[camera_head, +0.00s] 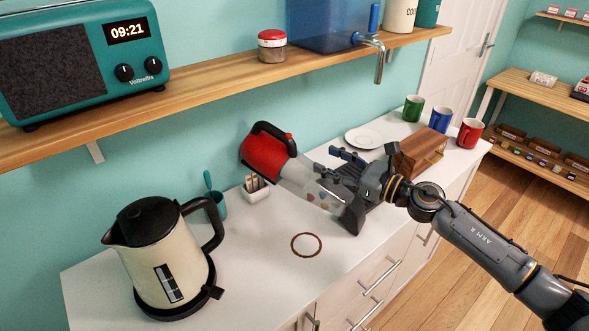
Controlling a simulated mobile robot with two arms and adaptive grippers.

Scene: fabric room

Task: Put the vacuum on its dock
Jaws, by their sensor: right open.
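The vacuum (268,153) is a handheld one with a red body, a black handle and a clear front part. It sits over the back of the white counter, its clear front pointing to the lower right. A dark grey piece (352,216) is at the clear front's end; I cannot tell whether it is the vacuum's nozzle or part of a dock. My right gripper (326,164) comes in from the right, open, with its fingers by the clear front. It hides part of that area. I cannot make out the dock for certain. My left gripper is not in view.
A cream kettle (160,250) stands at the front left of the counter. A teal cup (215,203) and a small white holder (256,190) stand near the vacuum. A wooden box (420,152), white plate (363,138) and three mugs (439,120) are farther right. A brown ring mark (306,234) lies on clear counter.

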